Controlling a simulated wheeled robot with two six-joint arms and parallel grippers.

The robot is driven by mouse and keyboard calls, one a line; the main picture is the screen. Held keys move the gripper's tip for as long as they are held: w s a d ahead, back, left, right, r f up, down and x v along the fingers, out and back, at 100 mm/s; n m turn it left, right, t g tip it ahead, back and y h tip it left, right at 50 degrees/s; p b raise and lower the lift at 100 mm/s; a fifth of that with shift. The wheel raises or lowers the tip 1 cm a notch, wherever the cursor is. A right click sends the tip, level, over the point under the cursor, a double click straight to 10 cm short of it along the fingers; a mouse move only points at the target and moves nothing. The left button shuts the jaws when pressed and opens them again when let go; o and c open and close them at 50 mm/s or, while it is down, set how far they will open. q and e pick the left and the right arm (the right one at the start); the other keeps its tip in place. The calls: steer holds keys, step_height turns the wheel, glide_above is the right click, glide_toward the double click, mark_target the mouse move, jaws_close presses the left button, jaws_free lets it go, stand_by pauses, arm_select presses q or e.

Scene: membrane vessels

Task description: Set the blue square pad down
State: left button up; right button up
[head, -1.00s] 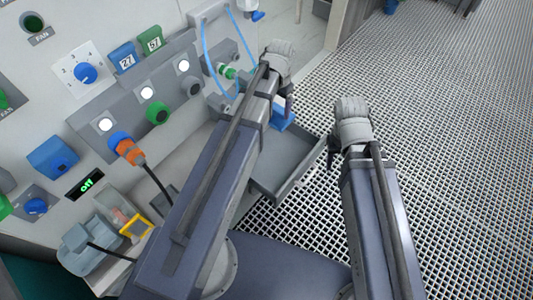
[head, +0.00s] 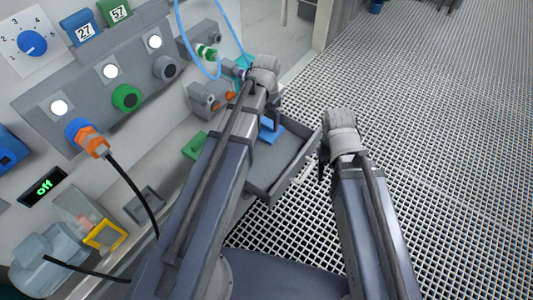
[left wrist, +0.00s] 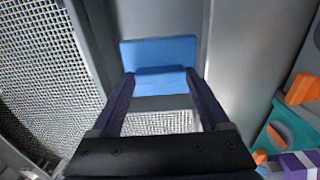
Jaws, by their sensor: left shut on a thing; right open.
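The blue square pad (left wrist: 158,52) is between the fingertips of my left gripper (left wrist: 160,78) in the left wrist view, and the gripper is shut on it. In the head view the pad (head: 269,131) shows partly behind my left arm, over the grey tray (head: 294,165). I cannot tell whether it touches the tray floor. My left gripper (head: 272,106) is mostly hidden by its own wrist there. My right gripper (head: 323,164) is open and empty, beside the tray's right edge.
A wall panel at left carries knobs, lit round lamps, an orange plug (head: 92,139) and a green-lit display (head: 43,187). A green piece (head: 195,145) and orange parts lie near the tray's left side. Open grating floor (head: 430,130) lies to the right.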

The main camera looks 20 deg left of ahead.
arm_select(q)
step_height(320, 180, down, 11)
steer(key=b, duration=0.9)
steer(key=shift+r, duration=0.15)
step_height(320, 180, down, 4)
steer(key=b, duration=0.4)
steer(key=shift+f+b, duration=0.3)
steer(key=shift+b, duration=0.1)
steer(key=o, duration=1.4)
steer(key=shift+r, duration=0.1)
